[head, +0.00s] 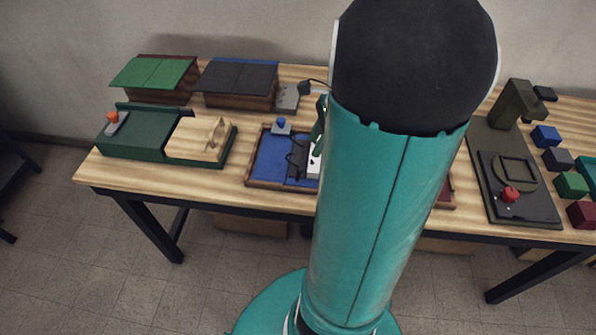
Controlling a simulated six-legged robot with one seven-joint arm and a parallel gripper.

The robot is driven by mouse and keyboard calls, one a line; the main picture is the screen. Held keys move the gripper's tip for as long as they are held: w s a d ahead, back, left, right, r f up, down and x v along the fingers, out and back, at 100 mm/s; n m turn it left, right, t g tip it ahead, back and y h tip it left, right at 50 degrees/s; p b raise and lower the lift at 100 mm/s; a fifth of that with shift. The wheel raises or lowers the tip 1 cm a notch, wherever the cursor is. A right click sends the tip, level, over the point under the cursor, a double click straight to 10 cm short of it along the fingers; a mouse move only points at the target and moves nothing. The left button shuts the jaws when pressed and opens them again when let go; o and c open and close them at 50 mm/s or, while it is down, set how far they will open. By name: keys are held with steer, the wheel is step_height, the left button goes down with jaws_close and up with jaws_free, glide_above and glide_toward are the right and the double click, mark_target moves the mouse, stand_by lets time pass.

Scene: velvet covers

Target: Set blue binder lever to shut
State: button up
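What I take for the blue binder (268,160) is a wood-edged blue panel at the front of the table, left of my arm. A small blue knob on a grey block (281,126) stands at its back edge; it may be the lever, but its position is too small to read. My gripper (299,158) seems to be the dark shape over the binder's right part, low beside white and green wrist parts. Its fingers are too small and dark to tell open from shut, or whether they touch anything. My arm hides the binder's right side.
A green case with a wooden lid (198,140) and an orange knob (112,117) stands left. Green-roofed (155,73) and dark-roofed (237,77) boxes stand behind. A dark green press-like device (515,105) and several coloured cubes (571,184) are right. A dark red edge (446,192) shows beside my arm.

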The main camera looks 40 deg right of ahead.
mark_target(301, 169)
steer(key=x, duration=1.2)
steer(key=shift+d+f, duration=0.2)
steer(key=shift+d, duration=0.1)
